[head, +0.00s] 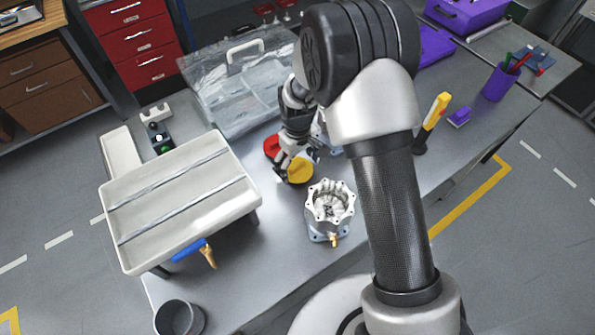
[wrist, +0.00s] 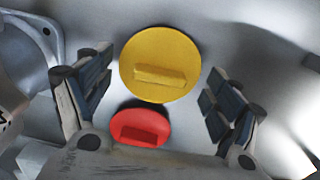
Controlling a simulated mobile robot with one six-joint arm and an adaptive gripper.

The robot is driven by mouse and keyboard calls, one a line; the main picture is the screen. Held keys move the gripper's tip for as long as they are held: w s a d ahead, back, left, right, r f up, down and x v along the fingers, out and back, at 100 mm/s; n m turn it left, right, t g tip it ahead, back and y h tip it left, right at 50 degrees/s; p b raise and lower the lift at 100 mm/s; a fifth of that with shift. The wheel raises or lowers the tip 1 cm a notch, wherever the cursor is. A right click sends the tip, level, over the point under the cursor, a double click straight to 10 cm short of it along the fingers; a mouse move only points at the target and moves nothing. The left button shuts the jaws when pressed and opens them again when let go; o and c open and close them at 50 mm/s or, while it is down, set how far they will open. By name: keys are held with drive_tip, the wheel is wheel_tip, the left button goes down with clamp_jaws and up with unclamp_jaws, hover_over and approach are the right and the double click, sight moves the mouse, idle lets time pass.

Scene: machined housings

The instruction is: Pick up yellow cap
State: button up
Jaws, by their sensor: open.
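The yellow cap (wrist: 160,58) is a round disc with a raised bar grip, lying flat on the grey workbench. In the wrist view it sits between and a little beyond the fingertips of my gripper (wrist: 155,88), which is open and empty. In the head view the yellow cap (head: 300,170) shows just below my gripper (head: 284,164), partly covered by it. I cannot tell whether the fingers touch it.
A smaller red cap (wrist: 141,126) lies close to the yellow cap. A machined housing (head: 330,235) stands on the bench to the right. A clear lidded case (head: 215,95) is behind, and a raised white tray (head: 150,225) is at left.

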sight(297, 165)
drive_tip(key=shift+f, duration=0.55)
drive_tip(key=shift+c, duration=0.4)
drive_tip(key=c, duration=0.5)
drive_tip(key=shift+r, duration=0.1)
drive_tip(key=shift+c, duration=0.2)
wheel_tip(297, 165, up, 15)
drive_tip(key=p, duration=0.4)
wheel_tip(297, 165, up, 4)
drive_tip(key=shift+r+p, duration=0.1)
drive_tip(key=shift+p, duration=0.25)
clamp_jaws()
drive_tip(key=shift+r, duration=0.4)
drive_tip(key=c, duration=1.3)
unclamp_jaws()
